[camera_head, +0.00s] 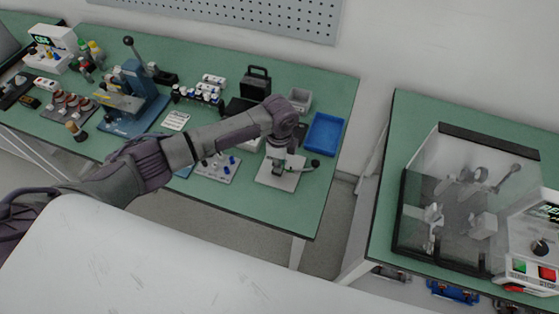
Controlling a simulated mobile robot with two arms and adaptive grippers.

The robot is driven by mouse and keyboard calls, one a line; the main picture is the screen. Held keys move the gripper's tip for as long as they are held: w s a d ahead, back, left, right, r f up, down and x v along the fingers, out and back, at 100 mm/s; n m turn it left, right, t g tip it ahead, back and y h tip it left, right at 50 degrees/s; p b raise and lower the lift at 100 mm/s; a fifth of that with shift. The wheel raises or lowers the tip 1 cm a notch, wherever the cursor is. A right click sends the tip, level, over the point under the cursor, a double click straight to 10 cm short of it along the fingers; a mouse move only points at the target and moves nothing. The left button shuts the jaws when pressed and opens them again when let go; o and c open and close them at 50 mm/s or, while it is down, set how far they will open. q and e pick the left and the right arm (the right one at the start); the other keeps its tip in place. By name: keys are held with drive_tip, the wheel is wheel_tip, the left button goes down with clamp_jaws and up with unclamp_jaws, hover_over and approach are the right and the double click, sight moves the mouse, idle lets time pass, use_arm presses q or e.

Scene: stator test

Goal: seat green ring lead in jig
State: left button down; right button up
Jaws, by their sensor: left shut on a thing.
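My left arm reaches in from the left over the green-topped bench. My left gripper (279,168) points down above a pale square plate (275,181) near the bench's front right. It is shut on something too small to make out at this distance. The pale plate looks like the jig and has a dark lever or clamp (312,164) at its right side. I cannot pick out the green ring lead; the gripper and wrist cover part of the plate. I cannot tell whether the gripper touches it. My right gripper is out of view.
A blue tray (324,133) and a grey bin (299,99) stand behind the plate. A grey board with blue parts (217,166) lies left of it. A blue press (133,95) is farther left. A second bench at right carries a clear-walled tester (466,200).

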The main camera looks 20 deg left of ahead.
use_arm(q)
drive_tip(key=shift+f, duration=0.2)
drive_tip(key=c, duration=1)
unclamp_jaws()
wheel_tip(320, 180, up, 12)
drive_tip(key=shift+r, duration=0.1)
